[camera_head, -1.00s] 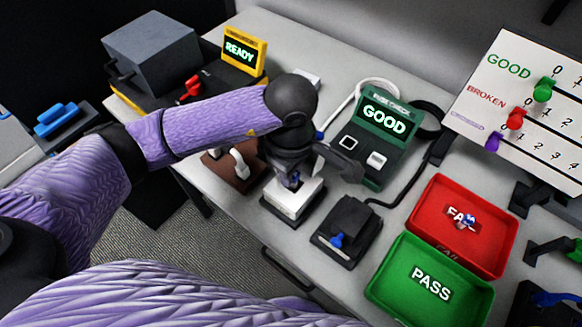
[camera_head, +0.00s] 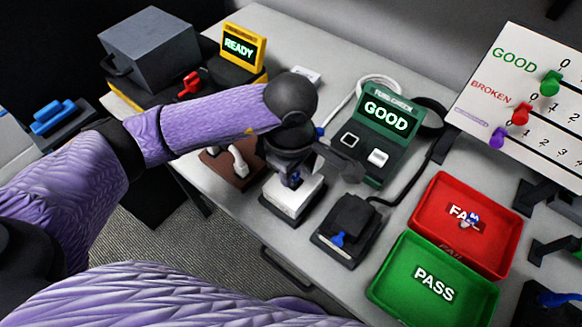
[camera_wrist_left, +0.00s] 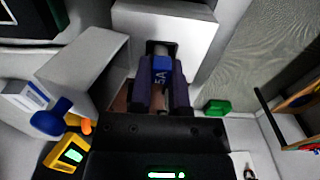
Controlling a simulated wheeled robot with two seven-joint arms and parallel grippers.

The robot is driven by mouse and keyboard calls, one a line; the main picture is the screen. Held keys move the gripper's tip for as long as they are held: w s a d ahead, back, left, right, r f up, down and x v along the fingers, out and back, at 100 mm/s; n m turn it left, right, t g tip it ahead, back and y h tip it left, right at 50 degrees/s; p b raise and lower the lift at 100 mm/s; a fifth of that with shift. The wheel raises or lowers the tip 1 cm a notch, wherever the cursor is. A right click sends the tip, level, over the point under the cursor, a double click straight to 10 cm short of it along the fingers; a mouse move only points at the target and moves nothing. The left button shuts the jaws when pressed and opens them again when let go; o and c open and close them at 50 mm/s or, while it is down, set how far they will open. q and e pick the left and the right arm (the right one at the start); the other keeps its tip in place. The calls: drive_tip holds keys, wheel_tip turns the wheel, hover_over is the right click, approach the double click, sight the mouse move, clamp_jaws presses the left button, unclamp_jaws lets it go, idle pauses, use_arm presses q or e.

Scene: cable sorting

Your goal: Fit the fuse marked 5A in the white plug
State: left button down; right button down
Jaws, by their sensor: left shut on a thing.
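The white plug (camera_head: 296,203) sits in a dark holder on the table in the head view. It also shows at the top of the left wrist view (camera_wrist_left: 190,35), with a dark slot facing my fingers. My left gripper (camera_head: 291,180) is just over the plug. In the left wrist view it (camera_wrist_left: 162,82) is shut on a fuse with a blue band marked 5A (camera_wrist_left: 161,73). The fuse's far end is at the slot. I cannot tell how deep it sits. My right gripper is out of view.
The fuse checker (camera_head: 385,125) reads GOOD behind the plug. A black block with a blue lever (camera_head: 337,239) stands to its right. The red FAIL tray (camera_head: 425,215) holds a blue-banded fuse; the green PASS tray (camera_head: 395,290) looks empty. A brown block (camera_head: 222,172) stands left.

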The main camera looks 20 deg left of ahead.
use_arm(q)
drive_tip(key=c, duration=0.5)
unclamp_jaws()
drive_tip(key=o, duration=0.3)
drive_tip(key=shift+r, duration=0.1)
drive_tip(key=shift+r, duration=0.15)
drive_tip(key=shift+c, duration=0.2)
